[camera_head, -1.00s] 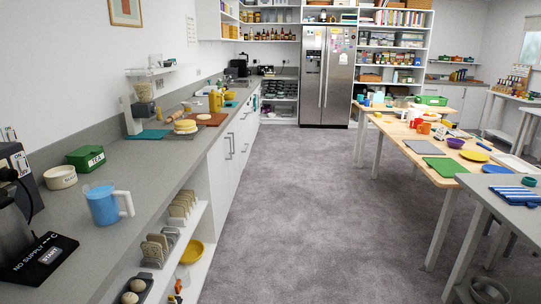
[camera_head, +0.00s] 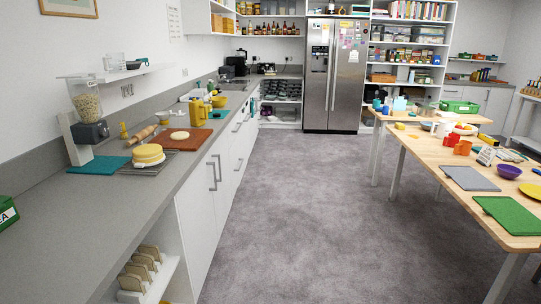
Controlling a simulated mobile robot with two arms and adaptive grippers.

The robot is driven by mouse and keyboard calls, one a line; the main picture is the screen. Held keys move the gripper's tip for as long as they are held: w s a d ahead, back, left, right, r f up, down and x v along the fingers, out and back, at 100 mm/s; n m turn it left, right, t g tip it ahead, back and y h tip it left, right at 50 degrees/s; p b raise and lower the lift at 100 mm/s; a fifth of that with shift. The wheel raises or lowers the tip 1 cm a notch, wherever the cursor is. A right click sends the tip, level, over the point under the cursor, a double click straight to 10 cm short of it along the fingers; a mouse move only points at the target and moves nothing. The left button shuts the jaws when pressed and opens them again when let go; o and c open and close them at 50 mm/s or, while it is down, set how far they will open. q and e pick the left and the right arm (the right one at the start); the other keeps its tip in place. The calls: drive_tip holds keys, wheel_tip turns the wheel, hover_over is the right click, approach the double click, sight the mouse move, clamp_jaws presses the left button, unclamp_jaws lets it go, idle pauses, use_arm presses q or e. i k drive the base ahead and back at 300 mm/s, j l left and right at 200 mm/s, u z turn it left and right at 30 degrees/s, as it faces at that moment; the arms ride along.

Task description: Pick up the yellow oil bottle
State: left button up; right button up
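I cannot tell for sure which thing is the yellow oil bottle. A tall yellow container (camera_head: 199,112) stands on the left counter (camera_head: 150,192), behind the brown board. A small yellow upright item (camera_head: 124,131) stands by the wall near the rolling pin, too small to identify. Another yellow item (camera_head: 219,101) is farther back on the same counter. Neither of my grippers shows in the head view.
A cereal dispenser (camera_head: 86,112), a stack of yellow-edged rounds (camera_head: 148,155) and a brown board (camera_head: 186,139) are on the left counter. A wooden table (camera_head: 440,158) stands at right. The carpeted floor (camera_head: 310,220) between them is clear up to the fridge (camera_head: 331,75).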

sight(198, 113)
drive_tip(key=i, duration=1.85)
